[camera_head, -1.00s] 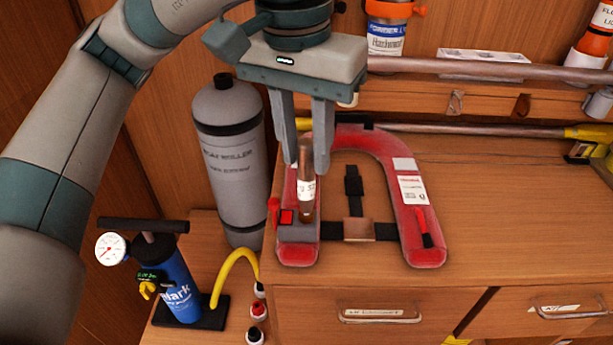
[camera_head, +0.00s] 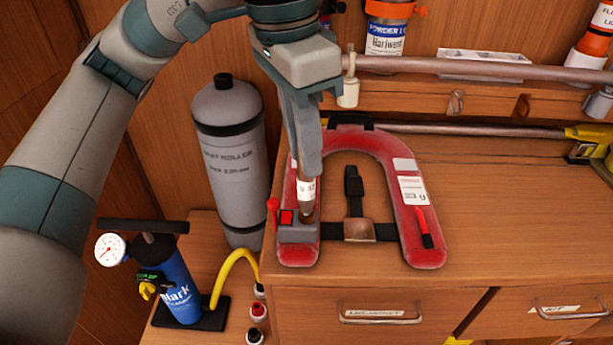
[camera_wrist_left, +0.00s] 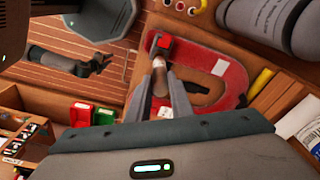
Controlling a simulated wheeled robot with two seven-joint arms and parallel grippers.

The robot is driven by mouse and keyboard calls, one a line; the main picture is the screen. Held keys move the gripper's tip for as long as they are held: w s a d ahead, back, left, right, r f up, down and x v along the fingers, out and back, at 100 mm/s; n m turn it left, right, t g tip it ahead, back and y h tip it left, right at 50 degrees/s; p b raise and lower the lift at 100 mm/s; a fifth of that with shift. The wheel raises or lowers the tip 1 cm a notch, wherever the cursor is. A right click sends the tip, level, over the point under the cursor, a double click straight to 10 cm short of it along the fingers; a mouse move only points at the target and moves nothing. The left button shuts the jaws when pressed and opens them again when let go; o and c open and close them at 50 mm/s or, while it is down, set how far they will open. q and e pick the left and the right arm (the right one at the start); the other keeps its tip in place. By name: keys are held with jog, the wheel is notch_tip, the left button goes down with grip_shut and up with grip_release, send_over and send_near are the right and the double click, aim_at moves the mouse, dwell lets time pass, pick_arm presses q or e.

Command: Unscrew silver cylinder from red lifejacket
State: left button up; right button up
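The red lifejacket (camera_head: 404,190) lies as a horseshoe on the wooden counter, with dark straps and a buckle. The slim silver cylinder (camera_head: 306,192), brownish in reflection with a white label, stands upright at the grey fitting (camera_head: 297,233) on its left leg. A thread gap cannot be made out. My left gripper (camera_head: 308,168) reaches down from above, its fingers around the cylinder's upper part. In the left wrist view, the two fingers (camera_wrist_left: 159,78) close on either side of the cylinder, whose label (camera_wrist_left: 165,112) shows between them.
A grey tank (camera_head: 230,160) stands left of the lifejacket. A blue pump (camera_head: 178,290) with gauge and yellow hose stands lower left. A long pole (camera_head: 470,130) lies behind the lifejacket. The counter to the right is clear.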

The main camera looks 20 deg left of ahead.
pick_arm(q)
grip_shut()
jog(key=shift+r, duration=0.1)
jog(key=shift+r, duration=0.3)
